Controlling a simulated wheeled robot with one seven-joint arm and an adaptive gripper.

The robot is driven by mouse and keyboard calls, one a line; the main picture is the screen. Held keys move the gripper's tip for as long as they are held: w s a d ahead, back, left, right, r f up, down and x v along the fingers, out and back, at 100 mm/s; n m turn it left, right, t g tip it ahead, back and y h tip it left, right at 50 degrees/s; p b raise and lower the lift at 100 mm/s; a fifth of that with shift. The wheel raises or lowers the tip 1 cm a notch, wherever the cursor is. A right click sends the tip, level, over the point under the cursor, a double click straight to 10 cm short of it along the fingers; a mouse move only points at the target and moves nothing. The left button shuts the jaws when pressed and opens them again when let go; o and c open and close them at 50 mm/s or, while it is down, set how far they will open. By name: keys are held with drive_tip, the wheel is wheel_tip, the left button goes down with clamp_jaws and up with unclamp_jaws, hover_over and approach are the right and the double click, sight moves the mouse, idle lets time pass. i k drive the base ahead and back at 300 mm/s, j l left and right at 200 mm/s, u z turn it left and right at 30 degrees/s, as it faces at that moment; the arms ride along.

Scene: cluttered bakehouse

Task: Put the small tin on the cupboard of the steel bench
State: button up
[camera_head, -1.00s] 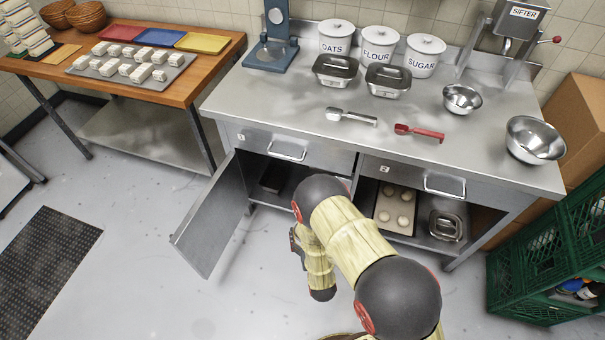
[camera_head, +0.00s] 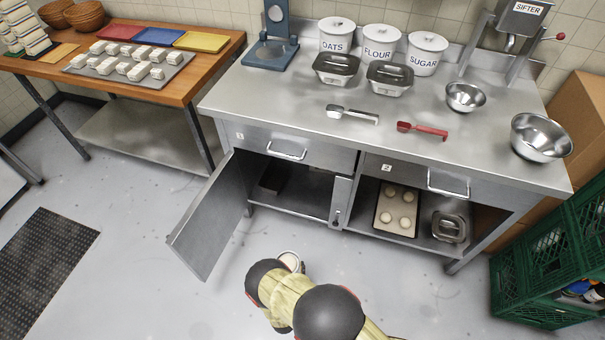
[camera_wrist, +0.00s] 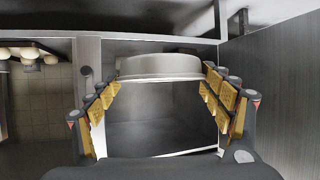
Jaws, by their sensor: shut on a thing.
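My gripper (camera_wrist: 162,78) is shut on the small tin (camera_wrist: 160,67), a round, pale metal tin held between the two padded fingers in the wrist view. In the head view the tin (camera_head: 290,260) shows as a pale round rim just past my arm, in front of the bench; the fingers are hidden there. The cupboard (camera_head: 300,190) of the steel bench (camera_head: 290,100) is open at the lower left, its door (camera_head: 213,215) swung out to the left. The cupboard's inside (camera_wrist: 155,115) lies beyond the tin in the wrist view, which looks upside down.
A dark low item (camera_head: 272,180) sits inside the cupboard at the left. The open bay to the right holds a bun tray (camera_head: 380,222) and a lidded steel container (camera_head: 448,227). Green crates (camera_head: 540,260) stand at the right. The floor before the bench is clear.

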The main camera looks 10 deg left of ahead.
sight(304, 194)
drive_tip(key=i+j, duration=0.1)
drive_tip(key=i, duration=0.9)
